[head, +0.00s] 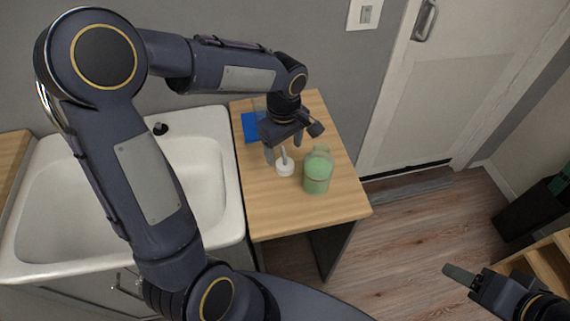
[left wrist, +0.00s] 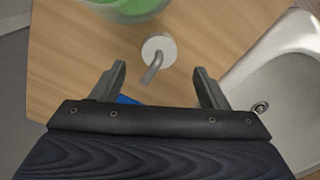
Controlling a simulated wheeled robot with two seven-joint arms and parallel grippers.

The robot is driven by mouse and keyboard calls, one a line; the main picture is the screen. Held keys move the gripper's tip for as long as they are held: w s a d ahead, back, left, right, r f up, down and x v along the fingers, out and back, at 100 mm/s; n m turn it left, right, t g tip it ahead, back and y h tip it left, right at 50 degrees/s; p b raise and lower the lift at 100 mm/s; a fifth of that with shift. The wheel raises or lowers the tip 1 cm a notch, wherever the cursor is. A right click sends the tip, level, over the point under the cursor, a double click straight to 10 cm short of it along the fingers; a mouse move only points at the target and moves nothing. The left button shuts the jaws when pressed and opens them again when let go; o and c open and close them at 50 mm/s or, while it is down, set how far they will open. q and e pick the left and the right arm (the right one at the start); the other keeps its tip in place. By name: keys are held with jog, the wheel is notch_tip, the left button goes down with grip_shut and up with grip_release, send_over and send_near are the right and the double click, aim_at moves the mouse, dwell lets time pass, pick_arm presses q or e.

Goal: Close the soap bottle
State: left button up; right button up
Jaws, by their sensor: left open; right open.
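The soap bottle (head: 317,172), see-through with green soap, stands upright on the wooden counter. Its bottom part of view shows at the top edge of the left wrist view (left wrist: 125,8). The pump cap (head: 285,167), a white disc with a grey bent spout, rests on the counter just left of the bottle, apart from it. In the left wrist view the cap (left wrist: 158,45) lies ahead of and between the fingertips. My left gripper (head: 283,149) is open and empty above the cap. My right gripper (head: 460,276) is open and empty at the lower right, far from the counter.
The wooden counter (head: 270,218) has bare room in front of the bottle. A blue object (head: 250,128) lies at its back left, partly hidden by my left arm. A white sink (head: 195,165) adjoins on the left. A door (head: 455,85) stands at the right.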

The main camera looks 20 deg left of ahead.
aim_at(284, 163)
pick_arm(q)
jog(key=shift+f, duration=0.1)
jog(key=shift+f+p, duration=0.35)
jog(key=shift+f, duration=2.25)
jog(key=shift+c, duration=0.5)
jog(key=c, duration=0.9)
